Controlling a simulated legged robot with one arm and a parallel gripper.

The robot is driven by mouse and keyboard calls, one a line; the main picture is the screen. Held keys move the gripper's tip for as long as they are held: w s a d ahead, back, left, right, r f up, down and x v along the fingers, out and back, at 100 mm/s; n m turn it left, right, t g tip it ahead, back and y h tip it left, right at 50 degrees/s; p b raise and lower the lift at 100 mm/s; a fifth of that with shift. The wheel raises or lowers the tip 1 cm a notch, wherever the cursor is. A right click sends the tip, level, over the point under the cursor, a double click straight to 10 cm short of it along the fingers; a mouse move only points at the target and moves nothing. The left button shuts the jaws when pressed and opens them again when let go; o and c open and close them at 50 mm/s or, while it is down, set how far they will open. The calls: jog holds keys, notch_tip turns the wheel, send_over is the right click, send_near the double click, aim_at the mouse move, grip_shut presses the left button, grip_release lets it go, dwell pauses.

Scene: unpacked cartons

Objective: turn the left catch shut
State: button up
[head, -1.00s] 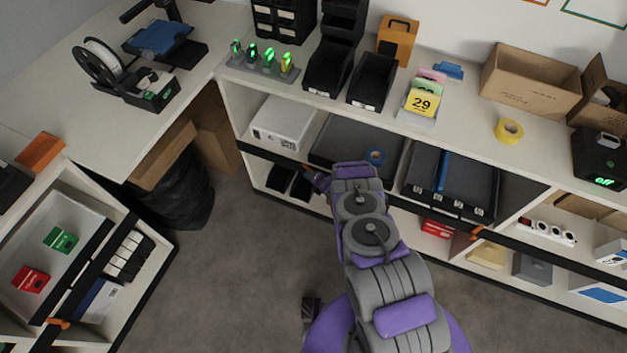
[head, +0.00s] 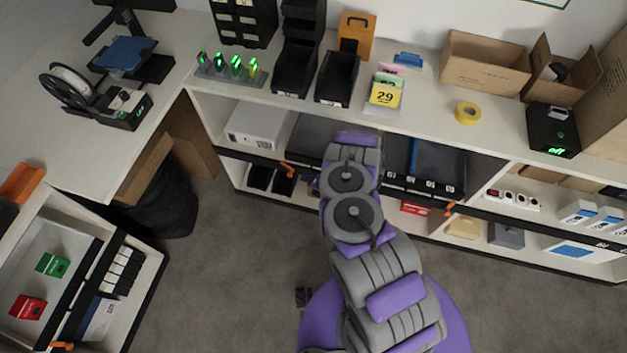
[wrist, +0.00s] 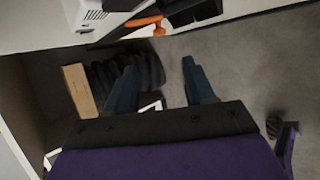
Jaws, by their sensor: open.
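The left catch (head: 288,171) is a small orange lever on the dark front rail of the middle shelf, just left of my arm in the head view. It sits tilted against the rail. In the wrist view the orange catch (wrist: 143,22) shows near the top edge, beyond and a little left of the fingers. My gripper (wrist: 161,82) is open and empty, its two blue-grey fingers apart and not touching the catch. In the head view my arm hides the gripper. A second orange catch (head: 449,209) is on the rail further right.
A white box (head: 254,123) and dark trays (head: 425,165) stand on the shelf behind the rail. A dark bin (head: 165,205) and a cardboard piece (wrist: 79,90) are on the left. Grey floor (head: 240,260) is clear in front of the shelves.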

jog(key=shift+v, duration=0.85)
jog(key=n+g+h+b, duration=0.2)
jog(key=g+h+b, duration=0.1)
jog(key=h, duration=0.5)
send_near(289, 175)
jog(key=b+x, duration=0.5)
jog(key=x, duration=0.4)
jog(key=shift+b, duration=0.35)
jog(key=shift+r, duration=0.1)
grip_shut()
